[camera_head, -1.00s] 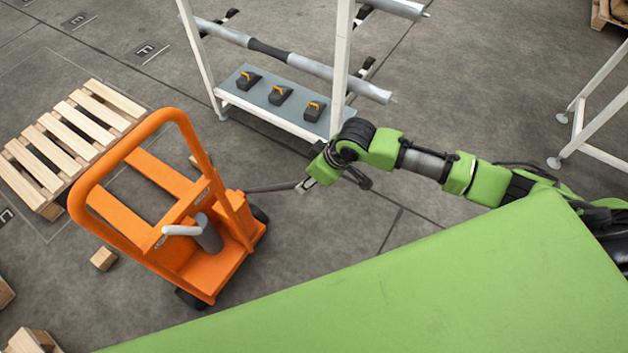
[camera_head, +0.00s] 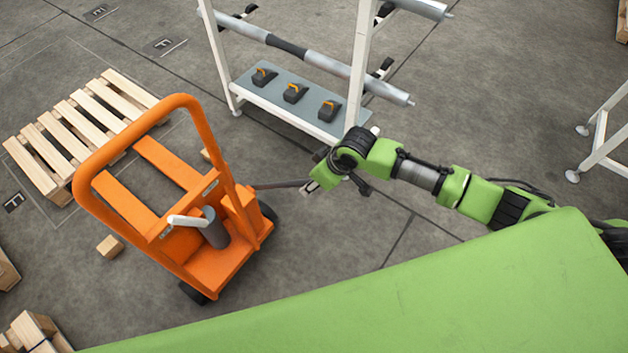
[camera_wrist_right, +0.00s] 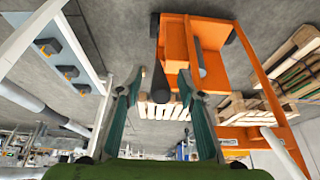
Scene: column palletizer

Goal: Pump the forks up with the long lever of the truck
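The orange truck (camera_head: 222,262) stands at the left in the head view, its forks (camera_head: 130,200) low and pointing toward a wooden pallet. The long dark lever (camera_head: 278,184) sticks out from its right side, close to level. A short pale handle (camera_head: 186,221) sits by the grey cylinder on the truck. My right gripper (camera_head: 309,187) is at the lever's outer end. In the right wrist view my right gripper (camera_wrist_right: 160,78) has its fingers spread, with the dark lever (camera_wrist_right: 161,88) between them and gaps visible on both sides. My left gripper is not in view.
A white-framed rack (camera_head: 290,116) with grey rollers and several black-and-orange items stands behind my right arm. The wooden pallet (camera_head: 60,135) lies at the far left. A small wood block (camera_head: 110,247) lies left of the truck. Floor between truck and rack is clear.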

